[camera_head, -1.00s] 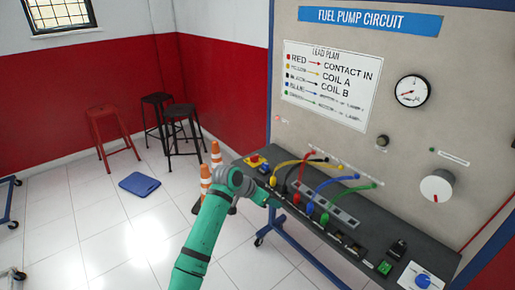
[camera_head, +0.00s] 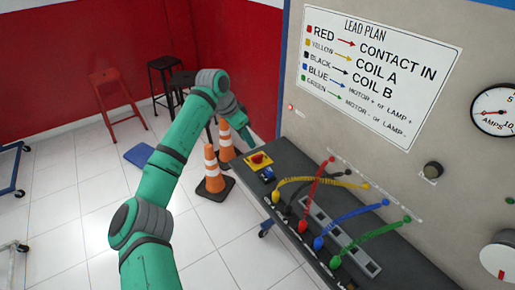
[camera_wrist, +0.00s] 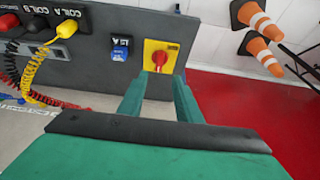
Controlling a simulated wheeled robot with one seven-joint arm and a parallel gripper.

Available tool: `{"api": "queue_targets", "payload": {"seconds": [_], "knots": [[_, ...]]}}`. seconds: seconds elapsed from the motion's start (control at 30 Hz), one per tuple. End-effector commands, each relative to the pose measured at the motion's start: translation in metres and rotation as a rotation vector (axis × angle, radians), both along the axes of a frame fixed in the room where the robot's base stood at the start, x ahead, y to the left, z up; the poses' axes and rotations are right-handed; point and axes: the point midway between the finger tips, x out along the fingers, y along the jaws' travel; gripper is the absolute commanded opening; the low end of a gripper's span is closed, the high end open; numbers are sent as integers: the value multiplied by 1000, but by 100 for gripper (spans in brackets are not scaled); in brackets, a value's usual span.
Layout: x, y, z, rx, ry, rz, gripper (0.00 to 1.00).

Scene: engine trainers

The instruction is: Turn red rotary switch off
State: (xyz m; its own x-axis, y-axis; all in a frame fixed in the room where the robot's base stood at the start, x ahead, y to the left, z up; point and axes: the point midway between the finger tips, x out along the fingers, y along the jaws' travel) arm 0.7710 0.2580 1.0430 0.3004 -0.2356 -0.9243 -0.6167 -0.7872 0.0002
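The red rotary switch (camera_head: 257,158) sits on a yellow square plate at the far left end of the dark bench panel. In the wrist view the red knob (camera_wrist: 159,58) is straight ahead, centred on its yellow plate (camera_wrist: 170,47). My gripper (camera_wrist: 158,88) is open, with its two green fingers apart and the knob lying beyond and between their tips. Nothing is held. In the head view my gripper (camera_head: 246,137) points down just above and behind the switch; its fingers are hard to make out there.
A blue component (camera_wrist: 121,47) is beside the switch plate. Coloured leads, including a yellow one (camera_head: 305,181), plug into the bench nearby. Orange cones (camera_head: 212,170) stand on the floor left of the bench. A lead plan board (camera_head: 375,65) hangs on the upright panel.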

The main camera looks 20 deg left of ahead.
Motion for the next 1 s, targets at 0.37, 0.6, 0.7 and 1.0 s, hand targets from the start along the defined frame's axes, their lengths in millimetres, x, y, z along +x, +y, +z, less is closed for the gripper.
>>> {"api": "queue_targets", "payload": {"seconds": [0.37, 0.6, 0.7, 1.0], "knots": [[19, -17, -60, -1, 2, -2, 31], [26, -19, -85, -1, 1, 4, 31], [27, -18, -90, -1, 1, 7, 31], [29, -22, -92, 0, 0, 3, 31]]}}
